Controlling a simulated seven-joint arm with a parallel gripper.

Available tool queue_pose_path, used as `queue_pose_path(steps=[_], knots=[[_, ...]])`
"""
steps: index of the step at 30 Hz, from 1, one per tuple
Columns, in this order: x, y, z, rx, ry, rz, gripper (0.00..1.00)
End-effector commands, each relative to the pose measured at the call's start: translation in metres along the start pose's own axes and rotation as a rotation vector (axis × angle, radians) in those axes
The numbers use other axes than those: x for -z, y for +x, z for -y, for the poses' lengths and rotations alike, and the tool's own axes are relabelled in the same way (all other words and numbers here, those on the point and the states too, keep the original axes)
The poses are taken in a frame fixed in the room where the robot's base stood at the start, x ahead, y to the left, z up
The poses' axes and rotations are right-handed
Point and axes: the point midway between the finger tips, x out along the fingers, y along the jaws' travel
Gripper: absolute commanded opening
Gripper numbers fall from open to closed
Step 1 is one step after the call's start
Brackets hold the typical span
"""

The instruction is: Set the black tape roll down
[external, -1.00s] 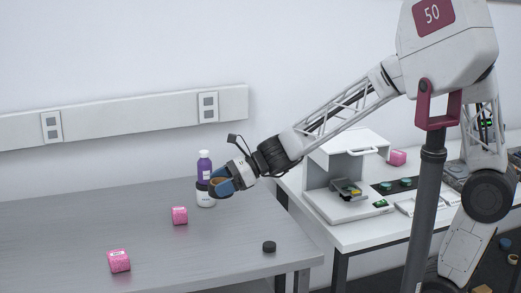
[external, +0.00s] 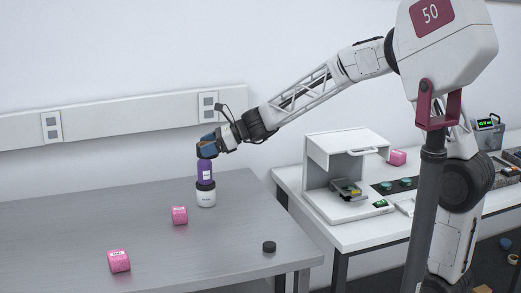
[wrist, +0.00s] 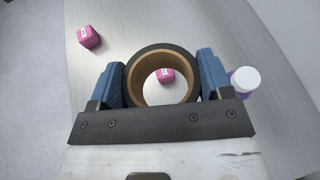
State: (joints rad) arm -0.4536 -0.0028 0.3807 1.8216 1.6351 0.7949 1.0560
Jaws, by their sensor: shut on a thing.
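The black tape roll (wrist: 160,51) shows from its open side in the wrist view, a black ring around a tan core. My gripper (wrist: 162,70) is shut on it, with a blue finger against each side. In the external view my gripper (external: 207,147) is raised at the back of the grey table (external: 110,215), level with the top of a purple bottle (external: 205,173) and covering its white cap. The roll can hardly be made out there. I cannot tell whether it touches the bottle; in the wrist view they look apart.
The purple bottle stands at a white container (external: 206,198); its white cap (wrist: 246,79) shows right of my gripper in the wrist view. Two pink boxes (external: 180,215) (external: 119,261) and a small black disc (external: 269,247) lie on the table. Much of the tabletop is clear.

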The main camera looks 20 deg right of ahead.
Motion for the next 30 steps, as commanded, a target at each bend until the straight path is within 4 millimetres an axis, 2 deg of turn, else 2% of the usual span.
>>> queue_pose_path(steps=[1,9,15,21,26,27,30], knots=[[0.002,-0.001,0.02,0.012,0.005,-0.001,0.49],[0.01,-0.013,0.116,0.066,0.028,-0.002,0.49],[0.021,-0.026,0.178,0.1,0.041,-0.004,0.49],[0.03,-0.038,0.22,0.124,0.051,-0.007,0.49],[0.037,-0.047,0.247,0.14,0.058,-0.008,0.49],[0.041,-0.047,0.252,0.142,0.06,-0.009,0.49],[0.062,-0.037,0.248,0.138,0.061,-0.011,0.49]])
